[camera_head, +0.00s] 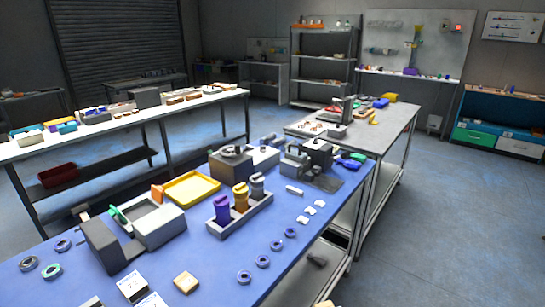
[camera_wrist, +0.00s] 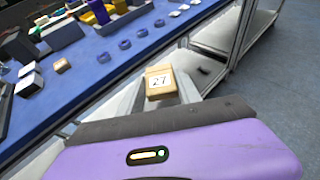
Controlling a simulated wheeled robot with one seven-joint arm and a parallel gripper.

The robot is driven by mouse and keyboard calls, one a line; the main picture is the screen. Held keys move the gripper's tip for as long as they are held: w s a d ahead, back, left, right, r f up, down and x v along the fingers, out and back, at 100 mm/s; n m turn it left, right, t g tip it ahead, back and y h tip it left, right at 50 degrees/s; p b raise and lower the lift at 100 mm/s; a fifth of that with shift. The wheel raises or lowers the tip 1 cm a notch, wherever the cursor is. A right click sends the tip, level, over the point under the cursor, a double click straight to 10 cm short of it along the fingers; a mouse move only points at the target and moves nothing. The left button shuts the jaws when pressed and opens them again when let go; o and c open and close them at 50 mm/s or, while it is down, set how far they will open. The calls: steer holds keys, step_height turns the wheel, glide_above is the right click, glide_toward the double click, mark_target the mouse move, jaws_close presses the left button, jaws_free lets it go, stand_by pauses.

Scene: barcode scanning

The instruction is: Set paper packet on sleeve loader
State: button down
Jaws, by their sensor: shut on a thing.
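My gripper does not show clearly in the head view. A grey boxy device with an open top (camera_head: 158,226) and green and orange parts stands on the blue table in the head view. I cannot tell whether it is the sleeve loader.
Another tan block (camera_head: 186,282) lies at the table's front. Several dark rings (camera_head: 263,261) and white pieces (camera_head: 309,210) lie along the right edge. A grey rack (camera_head: 238,218) holds coloured bottles beside a yellow tray (camera_head: 190,187). Bare blue surface (camera_head: 215,265) lies in front of the rack.

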steer(key=s+d+f+m+h, duration=0.1)
steer(key=s+d+f, duration=0.2)
steer(key=f, duration=0.3)
steer(key=s+d+f+m+h, duration=0.2)
steer(key=s+d+f, duration=0.2)
steer(key=s+f, duration=0.1)
steer(key=shift+s+f+t, duration=0.25)
steer(key=shift+f+t, duration=0.05)
steer(key=shift+f, duration=0.6)
steer(key=shift+d, duration=0.15)
